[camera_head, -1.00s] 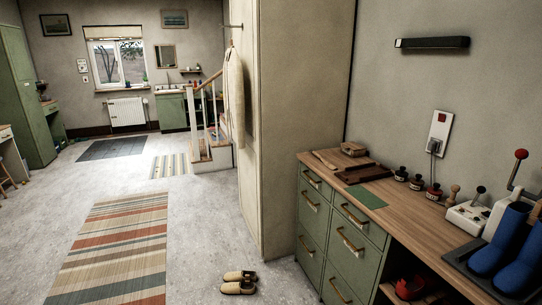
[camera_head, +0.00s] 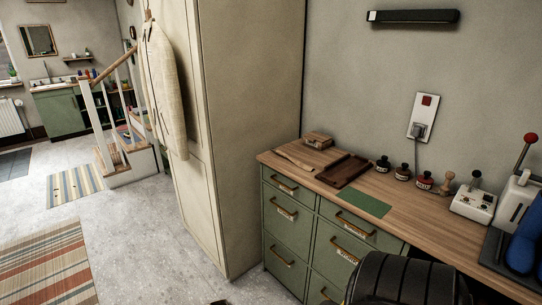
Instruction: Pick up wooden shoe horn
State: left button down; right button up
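A thin, light-brown wooden piece (camera_head: 294,158), which looks like the wooden shoe horn, lies flat at the far left end of the wooden bench top. It is small in the view, so its exact shape is hard to tell. Neither of my grippers shows in the head view.
Near the wooden piece are a small wooden box (camera_head: 318,141), a dark brown tray (camera_head: 346,170) and a green mat (camera_head: 364,202). Several small bottles (camera_head: 402,172) and a white device (camera_head: 474,202) stand farther right. A tall cream cabinet (camera_head: 235,130) adjoins the bench's left side. Floor at left is open.

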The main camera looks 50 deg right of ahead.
aim_at(306, 167)
jog(key=z, duration=0.45)
jog(key=i, duration=1.1)
jog(key=z, duration=0.85)
